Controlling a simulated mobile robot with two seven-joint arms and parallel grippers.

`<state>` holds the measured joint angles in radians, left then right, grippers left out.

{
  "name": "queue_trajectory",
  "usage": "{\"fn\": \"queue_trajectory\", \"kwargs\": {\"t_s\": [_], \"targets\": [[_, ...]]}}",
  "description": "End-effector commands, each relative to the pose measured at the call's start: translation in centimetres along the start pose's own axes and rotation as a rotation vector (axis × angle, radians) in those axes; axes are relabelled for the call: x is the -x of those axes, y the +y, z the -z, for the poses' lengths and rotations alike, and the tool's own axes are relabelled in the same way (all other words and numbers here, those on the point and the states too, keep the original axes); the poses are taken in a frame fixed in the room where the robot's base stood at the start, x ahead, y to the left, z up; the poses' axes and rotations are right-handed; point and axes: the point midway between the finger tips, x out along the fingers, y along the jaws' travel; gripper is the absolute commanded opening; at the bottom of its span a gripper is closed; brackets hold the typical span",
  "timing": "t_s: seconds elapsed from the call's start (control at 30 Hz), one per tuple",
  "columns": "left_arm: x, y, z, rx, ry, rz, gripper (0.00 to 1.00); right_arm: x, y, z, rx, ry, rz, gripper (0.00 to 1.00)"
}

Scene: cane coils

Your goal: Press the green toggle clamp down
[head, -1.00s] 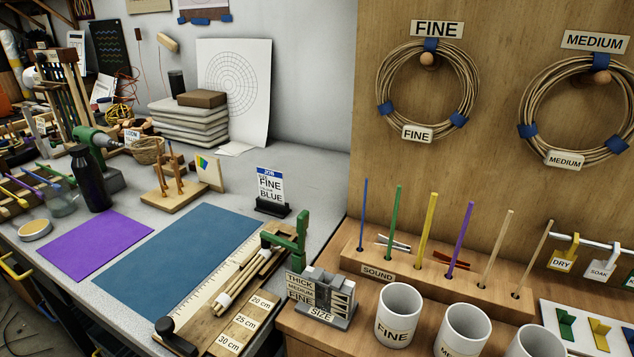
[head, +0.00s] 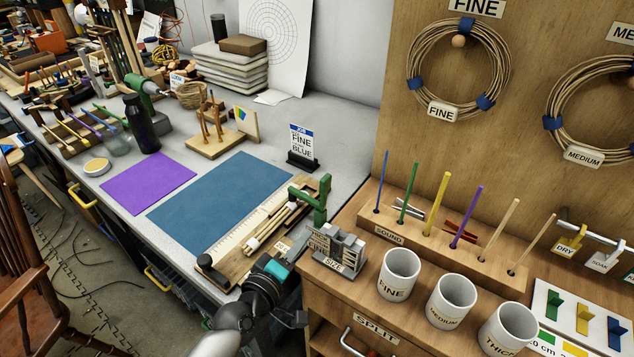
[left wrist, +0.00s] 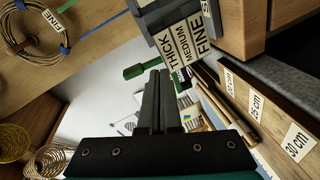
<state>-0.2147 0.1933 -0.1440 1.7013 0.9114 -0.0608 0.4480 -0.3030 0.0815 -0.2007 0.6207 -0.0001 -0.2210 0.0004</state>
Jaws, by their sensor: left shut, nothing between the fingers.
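The green toggle clamp (head: 320,205) is at the right end of the wooden cutting jig (head: 232,272). Its green handle stands upright, with a green arm reaching left over the jig. The clamp also shows in the left wrist view (left wrist: 140,70), just beyond the fingertips. A bundle of pale cane pieces (head: 268,228) lies on the jig. My right gripper is out of view.
A grey size gauge block (head: 338,252) stands close right of the clamp. White cups (head: 400,275) and a rack of coloured sticks (head: 440,240) are further right. A blue mat (head: 220,200) lies left of the jig. A job card (head: 302,145) stands behind.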

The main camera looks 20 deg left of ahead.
Motion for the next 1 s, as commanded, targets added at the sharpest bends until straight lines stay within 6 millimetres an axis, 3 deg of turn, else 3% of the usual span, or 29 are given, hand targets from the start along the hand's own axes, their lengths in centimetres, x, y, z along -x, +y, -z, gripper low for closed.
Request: {"fn": "queue_trajectory", "kwargs": {"t_s": [0.1,0.27,0.47,1.0], "targets": [[-0.7,2.3,3.8,0.16,0.127,-0.078,0.0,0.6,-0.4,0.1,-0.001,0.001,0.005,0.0],[-0.8,3.2,6.4,0.282,0.219,-0.129,0.0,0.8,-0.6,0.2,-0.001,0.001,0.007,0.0],[-1.8,3.4,7.1,0.301,0.235,-0.138,0.0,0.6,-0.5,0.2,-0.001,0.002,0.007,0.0],[-9.4,4.2,8.9,0.298,0.232,-0.138,0.0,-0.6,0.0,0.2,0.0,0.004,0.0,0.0]]}}
